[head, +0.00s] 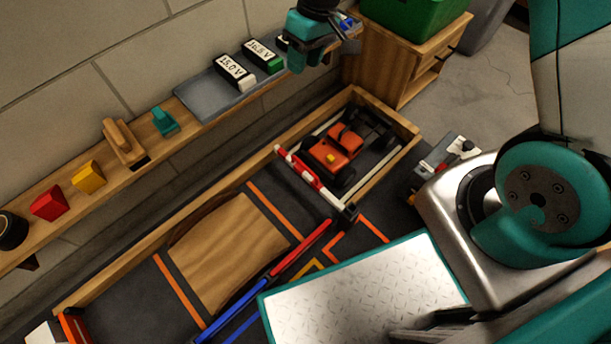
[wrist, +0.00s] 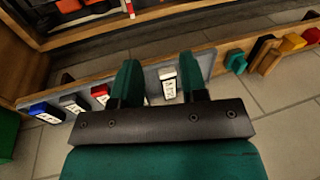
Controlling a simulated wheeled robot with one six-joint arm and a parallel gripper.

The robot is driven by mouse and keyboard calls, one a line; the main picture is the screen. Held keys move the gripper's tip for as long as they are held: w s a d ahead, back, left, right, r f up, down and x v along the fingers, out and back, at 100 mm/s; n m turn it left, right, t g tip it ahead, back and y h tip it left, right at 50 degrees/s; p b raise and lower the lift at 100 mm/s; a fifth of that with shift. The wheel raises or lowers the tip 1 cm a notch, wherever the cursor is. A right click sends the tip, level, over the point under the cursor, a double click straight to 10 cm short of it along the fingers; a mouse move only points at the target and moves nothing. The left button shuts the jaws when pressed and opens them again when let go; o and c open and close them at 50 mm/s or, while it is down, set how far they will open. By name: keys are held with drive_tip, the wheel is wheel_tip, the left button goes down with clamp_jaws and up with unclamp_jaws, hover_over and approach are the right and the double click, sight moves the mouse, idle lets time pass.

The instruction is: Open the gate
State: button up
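The gate is a red and white striped bar (head: 311,176) lying across the track in the head view, in front of an orange racecar (head: 336,148). One end of the bar is at the far side wall, and the other is at a dark post (head: 347,214). The bar looks lowered. My gripper (head: 297,66) is over the wall shelf, up and away from the gate. In the wrist view my gripper (wrist: 158,82) is open, its two teal fingers apart. A battery with a white label (wrist: 168,84) shows between and beyond them; I cannot tell how close it is.
Several labelled batteries stand on a grey tray (head: 205,95) on the wall shelf. A teal block (head: 165,121), yellow block (head: 89,177) and red block (head: 49,203) sit further along. A wooden ramp (head: 228,252) lies on the track. A wooden cabinet (head: 395,65) stands behind.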

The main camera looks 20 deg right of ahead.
drive_tip(key=w+d+f+b, duration=0.2)
drive_tip(key=f+b, duration=0.4)
drive_tip(key=f, duration=0.8)
drive_tip(key=w+d+f+b, duration=0.2)
drive_tip(key=f+b, duration=0.3)
drive_tip(key=f, duration=0.9)
drive_tip(key=b, duration=0.9)
hover_over(308, 174)
drive_tip(key=w, duration=0.1)
drive_tip(key=shift+h, duration=0.4)
drive_tip(key=f, duration=1.6)
drive_tip(key=shift+w+a+f, duration=0.2)
drive_tip(key=shift+a+f, duration=0.05)
drive_tip(key=shift+f, duration=0.05)
clamp_jaws()
